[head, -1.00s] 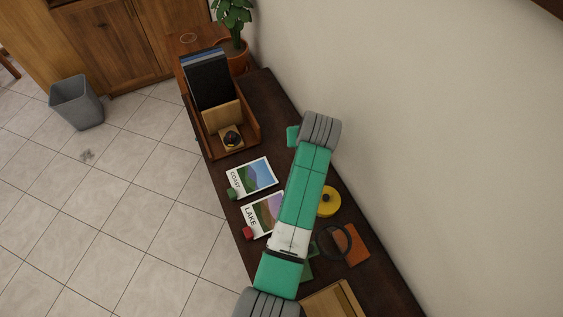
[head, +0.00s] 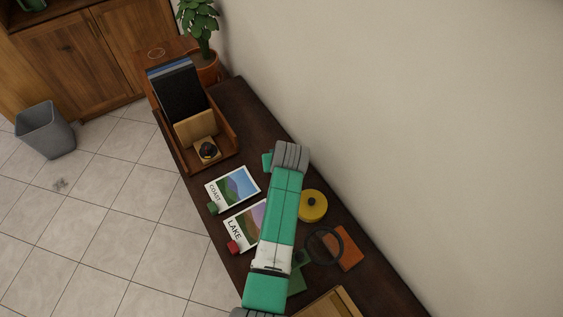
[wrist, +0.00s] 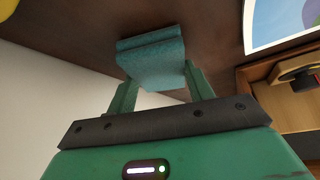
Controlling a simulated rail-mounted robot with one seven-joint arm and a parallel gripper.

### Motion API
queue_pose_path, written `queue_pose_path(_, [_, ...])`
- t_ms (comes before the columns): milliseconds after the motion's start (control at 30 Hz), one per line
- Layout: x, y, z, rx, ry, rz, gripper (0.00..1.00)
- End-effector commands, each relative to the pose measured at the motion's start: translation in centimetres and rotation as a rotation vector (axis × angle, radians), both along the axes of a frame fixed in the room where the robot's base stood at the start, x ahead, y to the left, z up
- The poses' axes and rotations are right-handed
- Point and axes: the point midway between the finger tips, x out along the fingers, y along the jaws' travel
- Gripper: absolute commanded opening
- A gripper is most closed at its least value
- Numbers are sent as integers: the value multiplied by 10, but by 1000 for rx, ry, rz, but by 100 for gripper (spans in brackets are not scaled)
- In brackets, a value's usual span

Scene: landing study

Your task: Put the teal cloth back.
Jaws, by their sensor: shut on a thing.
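The teal cloth (wrist: 153,60) is a small folded piece held between the two green fingers of my gripper (wrist: 159,74) in the wrist view. The gripper is shut on it. Dark brown tabletop shows behind the cloth; I cannot tell whether the cloth touches it. In the head view my green arm reaches over the dark table (head: 256,107), its grey joint near the wall side. A small green-teal patch shows beside that joint; I cannot tell whether it is the hand or the cloth. The fingers are hidden there.
A wooden tray (head: 229,150) with folders and a black-knobbed item stands at the far end, before a potted plant (head: 198,22). COAST (head: 234,187) and LAKE (head: 240,226) picture cards lie left of my arm. A yellow lidded pot (head: 314,206), black ring (head: 340,245) and orange piece (head: 350,250) lie right.

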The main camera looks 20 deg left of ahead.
Motion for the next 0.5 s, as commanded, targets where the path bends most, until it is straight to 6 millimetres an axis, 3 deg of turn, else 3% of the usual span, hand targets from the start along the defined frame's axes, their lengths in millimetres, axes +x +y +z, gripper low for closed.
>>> queue_pose_path(300, [1,0,-4,0,-2,-1,26])
queue_pose_path(333, [1,0,-4,0,-2,-1,54])
queue_pose_path(433, [1,0,-3,0,-2,-1,73])
queue_pose_path(500, [1,0,-3,1,-2,0,74])
